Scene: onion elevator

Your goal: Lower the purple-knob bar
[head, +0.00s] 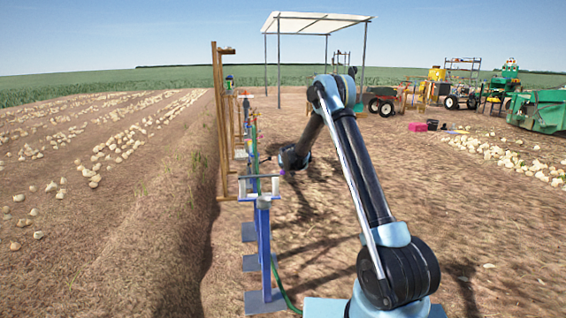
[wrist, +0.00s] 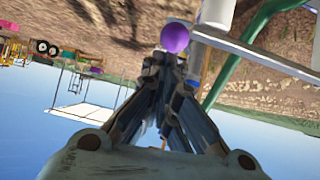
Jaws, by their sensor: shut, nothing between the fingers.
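The purple knob (wrist: 175,38) shows in the wrist view just beyond the tips of my gripper (wrist: 170,58). The fingers are shut and their tips are at or very near the knob; I cannot tell whether they touch it. In the head view the knob is a tiny purple spot (head: 282,172) beside the end of my arm. A pale bar (head: 258,176) runs across the top of a blue post (head: 265,245) there. In the wrist view a light bar (wrist: 260,55) and a white cylinder (wrist: 216,14) lie right of the knob. The fingertips are too small to make out in the head view.
A green hose (wrist: 240,52) curves close to the bar. Wooden posts (head: 218,120) stand behind the blue post. A white canopy (head: 315,24), tractors and a green trailer (head: 538,110) stand farther back.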

